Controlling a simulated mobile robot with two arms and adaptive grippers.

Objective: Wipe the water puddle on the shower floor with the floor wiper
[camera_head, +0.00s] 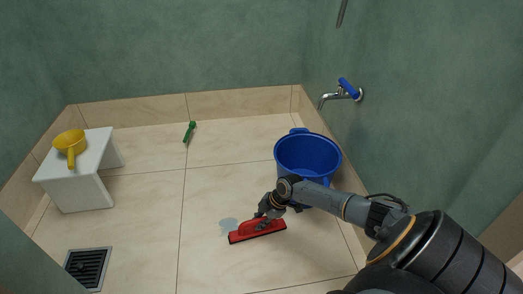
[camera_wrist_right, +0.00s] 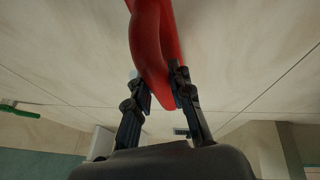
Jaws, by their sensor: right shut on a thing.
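The red floor wiper (camera_head: 258,231) with a dark lower edge rests on the tiled shower floor in the head view. A small bluish water puddle (camera_head: 228,225) lies at its upper left, partly hidden by the wiper. My right gripper (camera_head: 266,211) is at the wiper's handle. In the right wrist view my right gripper (camera_wrist_right: 160,95) is shut on the wiper's red handle (camera_wrist_right: 152,45), with one finger on each side. My left gripper is in neither view.
A blue bucket (camera_head: 308,157) stands close behind my right forearm. A white stool (camera_head: 90,160) with a yellow scoop (camera_head: 70,142) stands at left. A floor drain (camera_head: 88,267) is at front left. A green brush (camera_head: 189,132) lies further back. The middle floor is clear.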

